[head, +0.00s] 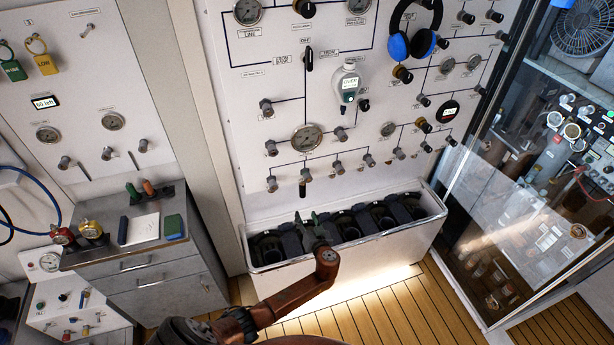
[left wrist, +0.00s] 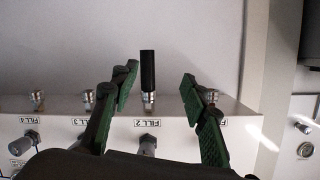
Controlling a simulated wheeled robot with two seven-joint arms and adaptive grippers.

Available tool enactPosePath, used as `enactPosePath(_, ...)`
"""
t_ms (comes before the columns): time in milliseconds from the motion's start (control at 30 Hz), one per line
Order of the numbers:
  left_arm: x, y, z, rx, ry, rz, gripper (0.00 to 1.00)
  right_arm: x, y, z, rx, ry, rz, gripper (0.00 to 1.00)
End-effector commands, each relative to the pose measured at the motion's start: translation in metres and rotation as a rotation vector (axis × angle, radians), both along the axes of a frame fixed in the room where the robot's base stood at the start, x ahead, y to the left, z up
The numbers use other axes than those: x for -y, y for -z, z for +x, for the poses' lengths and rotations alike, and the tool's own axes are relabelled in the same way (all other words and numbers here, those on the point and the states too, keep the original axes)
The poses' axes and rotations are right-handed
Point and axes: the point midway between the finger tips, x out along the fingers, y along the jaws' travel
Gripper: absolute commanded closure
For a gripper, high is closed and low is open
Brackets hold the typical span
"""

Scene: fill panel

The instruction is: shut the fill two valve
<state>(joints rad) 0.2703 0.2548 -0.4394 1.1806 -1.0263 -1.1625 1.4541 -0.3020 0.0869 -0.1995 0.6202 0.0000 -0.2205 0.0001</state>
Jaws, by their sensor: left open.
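The fill two valve shows in the left wrist view as a black lever (left wrist: 148,70) on a metal stem above the label "FILL 2" (left wrist: 147,122). That view is upside down compared with the head view. In the head view the lever (head: 302,190) hangs down from the second fitting from the left in the lower row. My left gripper (head: 308,218) has green fingers and is open just below the lever. In the left wrist view the lever lies between the spread fingers of the gripper (left wrist: 158,82), with gaps on both sides. My right gripper is not in view.
A white trough (head: 350,258) with black holders stands under the panel, below my left gripper. Other fill fittings (head: 338,166) flank the lever. A grey cabinet (head: 150,268) stands at left and a glass enclosure (head: 520,220) at right.

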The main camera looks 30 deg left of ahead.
Motion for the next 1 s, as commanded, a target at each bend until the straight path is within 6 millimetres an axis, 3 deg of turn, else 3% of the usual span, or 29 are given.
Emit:
enactPosePath(33,0.005,-0.041,0.011,0.097,-0.017,0.01,0.59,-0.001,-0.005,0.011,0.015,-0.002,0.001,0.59)
enactPosePath(100,0.011,-0.083,0.018,0.213,-0.038,0.018,0.59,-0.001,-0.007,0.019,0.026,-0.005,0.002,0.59)
enactPosePath(200,0.016,-0.123,0.022,0.328,-0.057,0.021,0.59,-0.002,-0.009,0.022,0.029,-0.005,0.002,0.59)
enactPosePath(300,0.016,-0.14,0.024,0.382,-0.067,0.023,0.59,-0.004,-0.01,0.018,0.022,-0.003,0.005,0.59)
enactPosePath(600,-0.014,-0.145,0.051,0.391,-0.067,0.024,0.59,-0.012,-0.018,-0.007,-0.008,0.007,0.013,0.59)
enactPosePath(800,-0.034,-0.143,0.067,0.389,-0.067,0.024,0.59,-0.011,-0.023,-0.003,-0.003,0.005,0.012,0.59)
enactPosePath(1000,-0.04,-0.141,0.073,0.389,-0.067,0.019,0.59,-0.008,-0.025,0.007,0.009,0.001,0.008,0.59)
